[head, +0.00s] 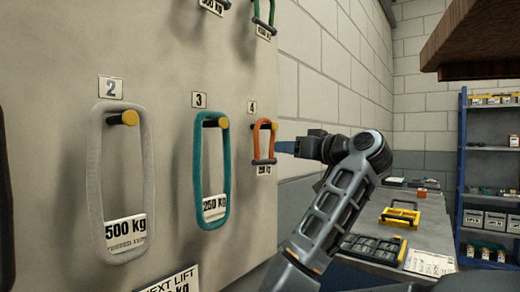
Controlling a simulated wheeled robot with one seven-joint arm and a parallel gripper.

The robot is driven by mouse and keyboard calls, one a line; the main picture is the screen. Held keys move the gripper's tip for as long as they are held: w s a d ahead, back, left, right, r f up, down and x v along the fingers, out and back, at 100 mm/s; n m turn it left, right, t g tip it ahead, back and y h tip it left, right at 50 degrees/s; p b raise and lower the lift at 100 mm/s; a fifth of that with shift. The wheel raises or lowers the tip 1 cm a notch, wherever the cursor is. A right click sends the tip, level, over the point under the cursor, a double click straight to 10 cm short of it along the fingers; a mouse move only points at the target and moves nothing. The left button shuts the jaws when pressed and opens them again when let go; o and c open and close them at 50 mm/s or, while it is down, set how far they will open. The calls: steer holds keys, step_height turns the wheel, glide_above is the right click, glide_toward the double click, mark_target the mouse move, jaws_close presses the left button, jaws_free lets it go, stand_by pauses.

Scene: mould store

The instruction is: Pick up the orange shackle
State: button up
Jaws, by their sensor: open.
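A grey sling (94,190) and a teal sling (199,170) hang on pegs 2 and 3 of the board (60,60). A bench (395,226) with a yellow tool carrier (400,214) and a blue shelf rack (463,170) stand at the right. A brown overhang (480,40) is at upper right.

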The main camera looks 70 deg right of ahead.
mark_target(272, 158)
steer(key=x, duration=0.3)
steer(key=p+x, duration=0.1)
steer(key=x, duration=0.3)
steer(key=shift+s+d+r, duration=0.1)
steer(key=shift+d+r, duration=0.05)
steer(key=shift+r, duration=0.1)
jaws_close()
